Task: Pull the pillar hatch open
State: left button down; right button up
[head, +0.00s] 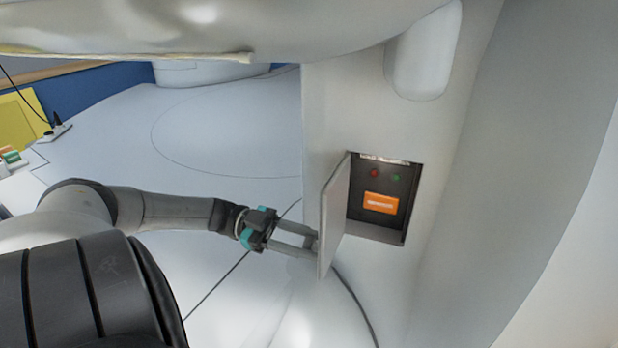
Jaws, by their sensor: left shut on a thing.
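The pillar hatch (333,215) is a thin pale door on the pillar (330,110), in the middle of the head view. It stands swung out to the left of a dark recess (397,225). In the recess I see a red light, a green light and an orange label or switch (381,203). My left gripper (312,245) reaches in from the left and is shut on the lower free edge of the hatch. The fingertips are partly hidden at the door's edge. My right gripper is not in view.
A large white curved housing (300,25) hangs across the top. An oval bulge (424,55) sits on the pillar above the recess. A yellow object (22,125) and small items lie at the far left. The white floor left of the pillar is clear.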

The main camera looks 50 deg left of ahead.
pick_arm(q)
jog(key=shift+f, duration=0.1)
jog(key=c, duration=0.5)
grip_release()
